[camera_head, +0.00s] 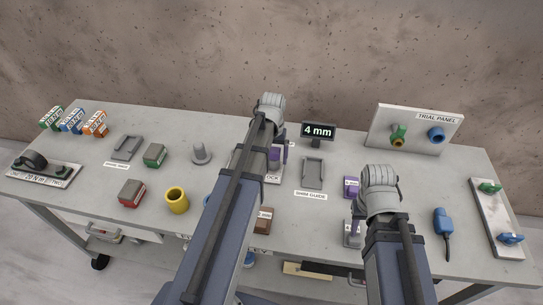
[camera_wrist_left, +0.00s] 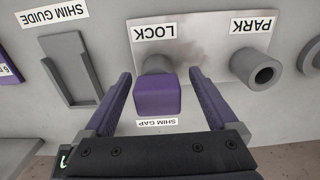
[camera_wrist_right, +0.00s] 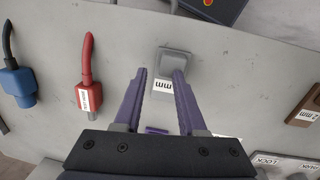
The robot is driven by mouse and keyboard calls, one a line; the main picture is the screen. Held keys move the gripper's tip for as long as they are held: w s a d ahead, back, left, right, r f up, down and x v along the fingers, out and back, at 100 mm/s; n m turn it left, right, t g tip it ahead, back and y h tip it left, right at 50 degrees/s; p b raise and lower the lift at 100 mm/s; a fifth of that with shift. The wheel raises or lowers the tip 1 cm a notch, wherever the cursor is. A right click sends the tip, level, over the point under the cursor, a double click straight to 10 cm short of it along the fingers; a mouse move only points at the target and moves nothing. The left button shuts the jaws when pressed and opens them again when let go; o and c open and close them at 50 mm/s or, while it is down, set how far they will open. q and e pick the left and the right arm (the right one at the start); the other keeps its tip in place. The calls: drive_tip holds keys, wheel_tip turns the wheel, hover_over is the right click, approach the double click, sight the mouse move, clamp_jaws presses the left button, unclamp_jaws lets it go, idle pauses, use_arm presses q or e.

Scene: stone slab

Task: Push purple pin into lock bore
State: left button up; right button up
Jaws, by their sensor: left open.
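The purple pin (camera_wrist_left: 157,98) shows its square head in the left wrist view, in line with the grey lock bore (camera_wrist_left: 157,64) under the LOCK label. How deep it sits in the bore cannot be told. My left gripper (camera_wrist_left: 160,78) is open, with one finger on each side of the pin and gaps between fingers and head. In the head view my left arm covers most of the lock area. My right gripper (camera_wrist_right: 161,72) is partly open, fingers apart, above a grey block (camera_wrist_right: 177,61) with an "mm" label. It appears to hold nothing.
The PARK bore (camera_wrist_left: 258,68) stands beside the lock, and the shim guide (camera_wrist_left: 70,70) on the other side. A display (camera_head: 318,131) reads 4 mm. The trial panel (camera_head: 415,130) stands at the back right. A yellow cup (camera_head: 177,198) is at the front left.

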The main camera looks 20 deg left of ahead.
use_arm(q)
drive_tip(key=shift+w+f, duration=0.1)
drive_tip(key=shift+f, duration=0.1)
use_arm(e)
drive_tip(key=shift+s+d+f, duration=0.15)
drive_tip(key=shift+s+d, duration=0.1)
drive_tip(key=shift+s, duration=0.1)
use_arm(q)
drive_tip(key=shift+w+d+r+p, duration=0.15)
drive_tip(key=shift+r+p, duration=0.3)
drive_tip(key=shift+p, duration=0.3)
use_arm(e)
drive_tip(key=shift+w+r, duration=0.2)
drive_tip(key=shift+r, duration=0.25)
use_arm(q)
drive_tip(key=r+p, duration=0.7)
drive_tip(key=shift+s+r, duration=0.25)
drive_tip(key=shift+r, duration=0.05)
use_arm(e)
wheel_tip(320, 180, up, 8)
drive_tip(key=shift+a+f, duration=0.25)
drive_tip(key=shift+a, duration=0.15)
drive_tip(key=shift+w, duration=0.1)
